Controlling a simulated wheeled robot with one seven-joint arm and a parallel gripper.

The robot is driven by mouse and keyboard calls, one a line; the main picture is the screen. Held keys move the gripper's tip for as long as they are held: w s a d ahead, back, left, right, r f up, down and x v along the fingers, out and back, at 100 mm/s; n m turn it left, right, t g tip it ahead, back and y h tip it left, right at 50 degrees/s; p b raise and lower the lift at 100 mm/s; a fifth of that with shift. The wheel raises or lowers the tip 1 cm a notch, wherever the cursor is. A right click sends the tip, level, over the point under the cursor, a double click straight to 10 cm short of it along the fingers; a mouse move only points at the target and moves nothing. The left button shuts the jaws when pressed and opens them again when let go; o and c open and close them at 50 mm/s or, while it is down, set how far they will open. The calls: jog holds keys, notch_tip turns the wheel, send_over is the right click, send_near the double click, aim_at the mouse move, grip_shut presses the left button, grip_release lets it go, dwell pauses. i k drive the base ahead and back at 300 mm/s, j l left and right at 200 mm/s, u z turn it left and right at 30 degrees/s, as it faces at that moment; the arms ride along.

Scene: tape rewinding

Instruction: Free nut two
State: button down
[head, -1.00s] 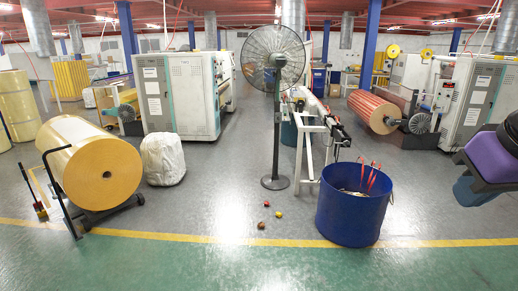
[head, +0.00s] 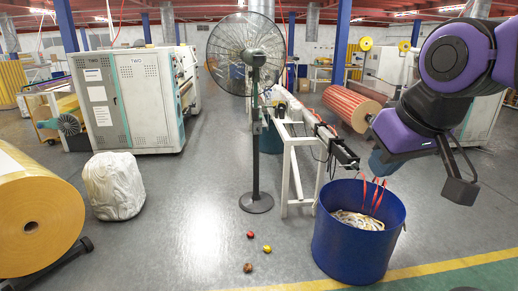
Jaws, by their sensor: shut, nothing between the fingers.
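I cannot pick out a nut marked as two. Three small round things lie on the grey floor in front of the fan: a red one (head: 250,234), a yellow one (head: 267,249) and a brown one (head: 247,268). They are too small to identify. My purple and black arm reaches in from the upper right. The black end that looks like my gripper (head: 460,190) hangs to the right of the blue bin, well apart from the small things. It looks shut and holds nothing visible.
A blue bin (head: 340,255) with pale scraps and red handles stands at the centre right. A pedestal fan (head: 255,150), a white frame bench (head: 289,180), a white sack (head: 113,187) and a large yellow roll (head: 38,220) stand around. The centre-left floor is clear.

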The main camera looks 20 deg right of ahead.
aim_at(352, 164)
jog(key=i+z, duration=0.15)
jog(key=i, duration=0.35)
jog(key=i+j+z, duration=0.1)
jog(key=i, duration=0.4)
jog(key=i+j+z, duration=0.15)
jog(key=i, duration=0.35)
jog(key=i+j+z, duration=0.15)
jog(key=i, duration=0.35)
jog(key=j, duration=0.1)
